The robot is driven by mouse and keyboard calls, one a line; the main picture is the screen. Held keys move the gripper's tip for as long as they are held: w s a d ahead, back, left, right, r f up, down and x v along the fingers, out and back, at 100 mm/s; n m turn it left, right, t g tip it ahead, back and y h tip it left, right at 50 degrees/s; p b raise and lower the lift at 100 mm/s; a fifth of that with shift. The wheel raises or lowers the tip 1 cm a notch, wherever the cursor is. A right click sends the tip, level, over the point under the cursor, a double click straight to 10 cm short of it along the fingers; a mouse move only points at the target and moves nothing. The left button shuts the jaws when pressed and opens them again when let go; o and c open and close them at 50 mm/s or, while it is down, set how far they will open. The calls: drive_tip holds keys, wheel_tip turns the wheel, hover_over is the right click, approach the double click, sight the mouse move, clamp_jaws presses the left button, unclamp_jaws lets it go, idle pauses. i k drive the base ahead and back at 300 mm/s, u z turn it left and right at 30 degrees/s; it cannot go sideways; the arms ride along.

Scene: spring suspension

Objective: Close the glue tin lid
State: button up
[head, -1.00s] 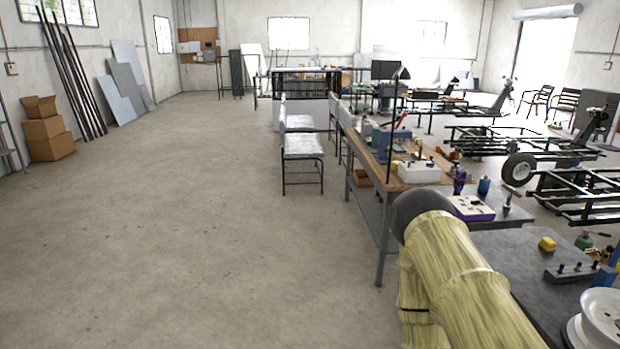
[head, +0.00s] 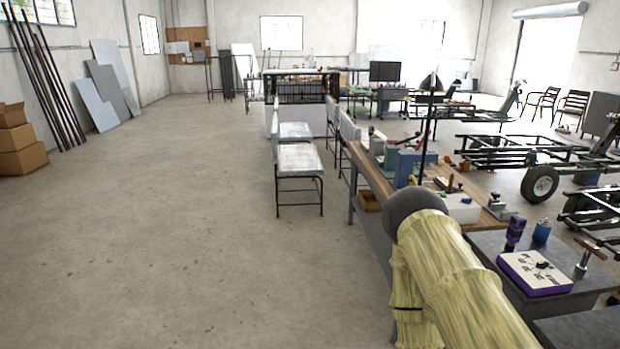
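I cannot make out a glue tin or its lid in the head view. Small items stand on the wooden workbench (head: 375,185) right of centre, too small to tell apart with certainty. My arm, in a yellowish cover, reaches up from the lower right and hides part of the benches. My gripper is not in view.
A dark table (head: 490,245) at the right holds a white and purple box (head: 534,272), a purple item (head: 515,232) and a blue container (head: 542,231). Black metal frames (head: 520,155) stand behind. A chair (head: 297,165) stands left of the workbench. The floor (head: 180,230) at left is clear.

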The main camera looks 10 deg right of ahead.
sight(412, 181)
drive_tip(key=i, duration=1.25)
drive_tip(key=z, duration=0.9)
drive_tip(key=k, duration=0.5)
drive_tip(key=z, duration=0.75)
drive_tip(key=i, duration=1.55)
drive_tip(key=u, duration=0.3)
